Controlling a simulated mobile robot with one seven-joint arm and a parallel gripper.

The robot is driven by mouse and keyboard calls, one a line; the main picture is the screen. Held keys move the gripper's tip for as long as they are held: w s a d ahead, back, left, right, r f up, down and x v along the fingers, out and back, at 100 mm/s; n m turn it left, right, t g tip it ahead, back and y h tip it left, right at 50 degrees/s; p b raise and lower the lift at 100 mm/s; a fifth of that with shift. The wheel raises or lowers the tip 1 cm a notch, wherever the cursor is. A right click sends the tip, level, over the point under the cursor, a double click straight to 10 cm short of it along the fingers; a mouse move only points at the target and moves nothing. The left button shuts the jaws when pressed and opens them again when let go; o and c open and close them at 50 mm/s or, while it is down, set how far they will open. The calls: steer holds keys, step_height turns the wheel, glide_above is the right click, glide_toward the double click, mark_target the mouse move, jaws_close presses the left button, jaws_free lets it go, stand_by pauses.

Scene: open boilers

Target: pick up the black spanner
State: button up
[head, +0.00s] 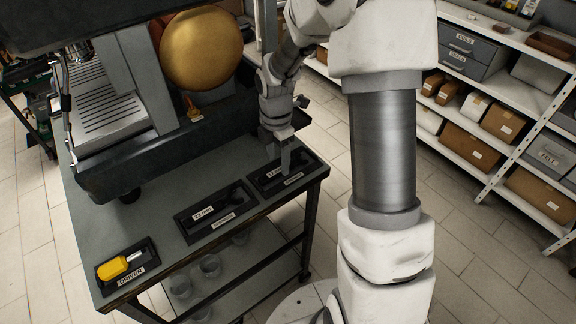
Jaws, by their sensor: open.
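My gripper (284,168) points down over the right-hand black tray (262,191) on the bench top. The jaws are open, and their tips look close to the tray's inside. A dark tool shape beneath them is mostly hidden, so I cannot tell whether it touches the jaws. The middle black tray (186,231) has a white size label and another label on its front edge. A dark spanner shape (233,203) lies in it and barely stands out against the tray.
A yellow-handled screwdriver (112,266) lies in the left tray labelled DRIVER. An espresso machine (128,140) with a round brass boiler end (201,48) stands behind the trays. Glasses (209,265) sit on the lower shelf. White shelving (480,110) with boxes stands at the right.

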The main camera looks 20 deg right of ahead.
mark_target(278, 170)
steer(key=shift+f, duration=1.5)
steer(key=shift+w, duration=0.1)
jaws_close()
